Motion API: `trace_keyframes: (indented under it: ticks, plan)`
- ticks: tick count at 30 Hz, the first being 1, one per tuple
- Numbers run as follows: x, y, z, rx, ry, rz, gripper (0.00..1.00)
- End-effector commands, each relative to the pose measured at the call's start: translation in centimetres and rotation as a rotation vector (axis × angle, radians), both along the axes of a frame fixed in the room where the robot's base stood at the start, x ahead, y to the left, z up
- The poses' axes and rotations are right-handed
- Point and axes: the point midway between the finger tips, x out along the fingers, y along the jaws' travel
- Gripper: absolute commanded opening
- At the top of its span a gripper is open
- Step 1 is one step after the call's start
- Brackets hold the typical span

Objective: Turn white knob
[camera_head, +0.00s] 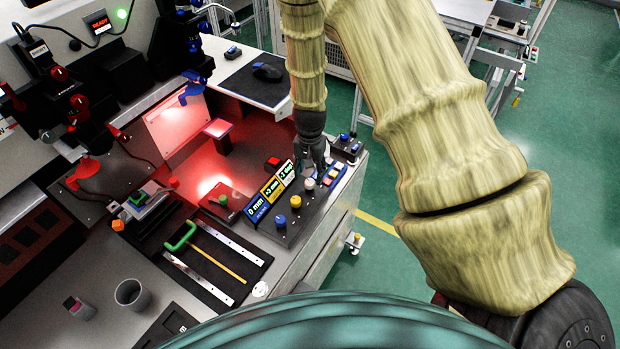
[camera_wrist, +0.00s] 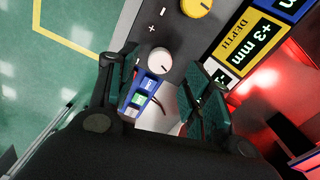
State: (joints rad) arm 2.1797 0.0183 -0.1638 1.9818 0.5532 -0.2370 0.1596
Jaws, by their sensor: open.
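The white knob (camera_head: 309,184) is the far one in a row of three on the dark control panel. It also shows in the wrist view (camera_wrist: 160,60), as a round white cap between my fingers. My gripper (camera_head: 319,164) points down over the far end of that panel. In the wrist view my gripper (camera_wrist: 160,74) is open, one finger to the left and one to the right of the white knob. I see a gap on each side and no clear contact.
The yellow knob (camera_head: 295,202) and blue knob (camera_head: 280,221) stand nearer along the panel (camera_head: 290,237). The display strip (camera_head: 271,189) rises beside them. A button box (camera_head: 335,174) with blue buttons is close to my gripper. A green-handled tool (camera_head: 181,236) lies on the bench.

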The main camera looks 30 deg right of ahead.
Motion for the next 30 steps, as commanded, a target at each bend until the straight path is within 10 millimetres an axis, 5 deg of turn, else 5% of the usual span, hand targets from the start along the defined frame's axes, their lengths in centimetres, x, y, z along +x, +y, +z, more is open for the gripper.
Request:
trace_keyframes:
  ticks: [12, 25, 30]
  plan:
    - [-0.1, 0.0, -3.8, 0.0, 0.001, 0.0, 0.49]
    - [-0.1, 0.0, -4.3, 0.0, 0.0, 0.0, 0.49]
    - [-0.1, 0.0, -4.3, 0.0, 0.0, 0.0, 0.18]
